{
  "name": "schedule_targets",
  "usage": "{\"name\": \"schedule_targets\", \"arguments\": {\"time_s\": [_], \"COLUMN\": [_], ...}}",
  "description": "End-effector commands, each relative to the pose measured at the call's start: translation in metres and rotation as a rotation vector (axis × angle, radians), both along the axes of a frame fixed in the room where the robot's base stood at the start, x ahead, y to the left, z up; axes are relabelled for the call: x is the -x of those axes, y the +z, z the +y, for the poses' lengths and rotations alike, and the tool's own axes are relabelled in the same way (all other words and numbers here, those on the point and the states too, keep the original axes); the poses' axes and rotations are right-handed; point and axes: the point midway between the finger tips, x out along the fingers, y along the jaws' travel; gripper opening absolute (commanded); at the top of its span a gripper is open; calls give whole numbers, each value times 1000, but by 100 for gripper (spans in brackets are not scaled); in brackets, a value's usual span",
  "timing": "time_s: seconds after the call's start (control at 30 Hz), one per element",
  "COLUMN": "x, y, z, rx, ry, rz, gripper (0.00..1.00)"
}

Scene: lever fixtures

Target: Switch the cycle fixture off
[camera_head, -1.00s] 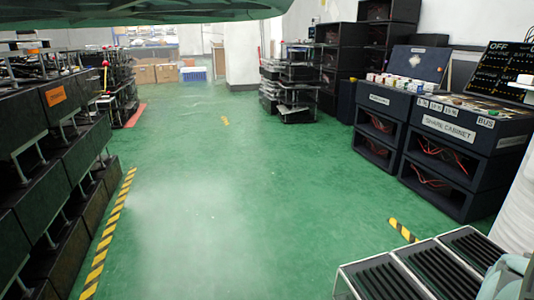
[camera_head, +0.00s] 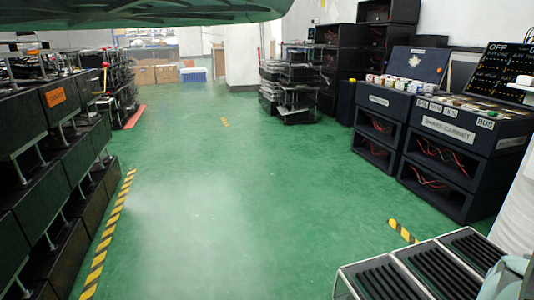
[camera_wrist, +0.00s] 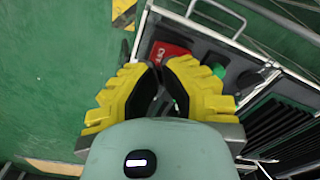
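My gripper (camera_wrist: 162,72) has yellow fingers with black pads and shows in the wrist view. A narrow gap shows between the pads, with nothing seen held in it. Beyond the fingertips is a grey fixture panel (camera_wrist: 222,45) with a red plate (camera_wrist: 170,49), a green part (camera_wrist: 219,71) and a dark round part (camera_wrist: 248,80). The fingers cover part of the panel. I cannot read a label there, so I cannot tell if this is the cycle fixture or how its lever stands. My gripper is not visible in the head view.
A metal rail (camera_wrist: 205,22) runs along the panel. Black slotted units (camera_head: 432,269) stand at the lower right of the head view. Dark cabinets (camera_head: 452,150) with switches line the right, and dark boxes (camera_head: 40,165) line the left. The green floor (camera_head: 230,190) between is clear.

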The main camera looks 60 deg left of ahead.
Motion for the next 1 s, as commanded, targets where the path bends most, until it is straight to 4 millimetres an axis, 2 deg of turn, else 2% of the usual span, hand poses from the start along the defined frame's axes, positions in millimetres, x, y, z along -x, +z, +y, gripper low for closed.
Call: {"name": "schedule_targets", "arguments": {"time_s": [1.0], "x": [0], "y": [-9], "z": [0], "rx": [0], "ry": [0], "rz": [0], "gripper": [0]}}
